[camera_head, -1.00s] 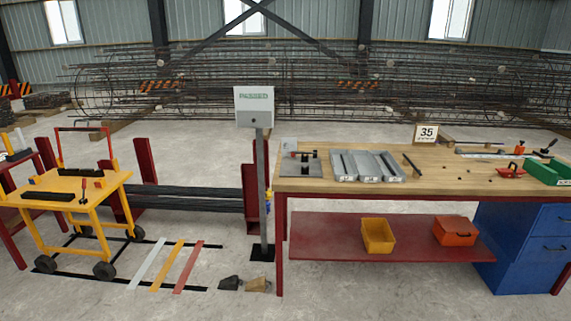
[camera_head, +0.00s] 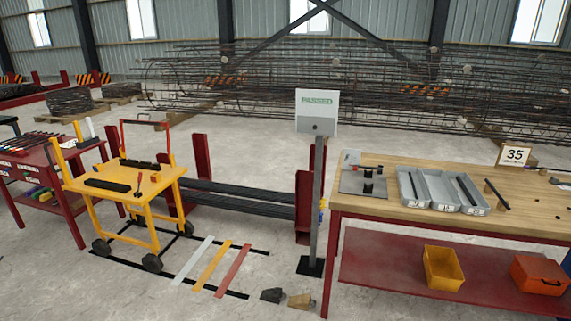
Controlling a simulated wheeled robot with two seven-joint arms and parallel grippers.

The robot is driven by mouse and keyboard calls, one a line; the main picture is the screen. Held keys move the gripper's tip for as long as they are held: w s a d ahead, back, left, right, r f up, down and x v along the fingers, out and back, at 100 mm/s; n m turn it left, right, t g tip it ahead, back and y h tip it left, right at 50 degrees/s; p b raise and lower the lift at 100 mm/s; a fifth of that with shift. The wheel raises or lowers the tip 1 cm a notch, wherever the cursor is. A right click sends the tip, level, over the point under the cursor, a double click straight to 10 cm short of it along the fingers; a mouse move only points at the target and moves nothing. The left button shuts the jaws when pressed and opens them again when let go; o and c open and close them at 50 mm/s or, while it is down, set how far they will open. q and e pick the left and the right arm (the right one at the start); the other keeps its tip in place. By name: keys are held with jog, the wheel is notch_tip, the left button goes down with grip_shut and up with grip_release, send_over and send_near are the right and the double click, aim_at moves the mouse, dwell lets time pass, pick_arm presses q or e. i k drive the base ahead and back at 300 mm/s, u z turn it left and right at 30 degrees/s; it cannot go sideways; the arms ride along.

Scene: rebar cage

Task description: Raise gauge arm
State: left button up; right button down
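A grey plate (camera_head: 350,185) lies on the left end of the wooden workbench (camera_head: 400,217). A small black device with a red part (camera_head: 368,180), possibly the gauge, stands on this plate. It is too small to tell which piece is its arm or how that arm is set. A small light panel (camera_head: 352,157) stands upright at the plate's back edge. Neither of my grippers is in view.
Grey trays (camera_head: 440,190) sit right of the plate. A post with a grey box (camera_head: 317,112) stands at the bench's left end. A yellow cart (camera_head: 125,183) and a red table (camera_head: 40,160) are at left.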

aim_at(355, 167)
jog(key=u, duration=0.8)
jog(key=i, duration=1.6)
jog(key=z, duration=0.35)
jog(key=i, duration=1.35)
jog(key=z, duration=1.05)
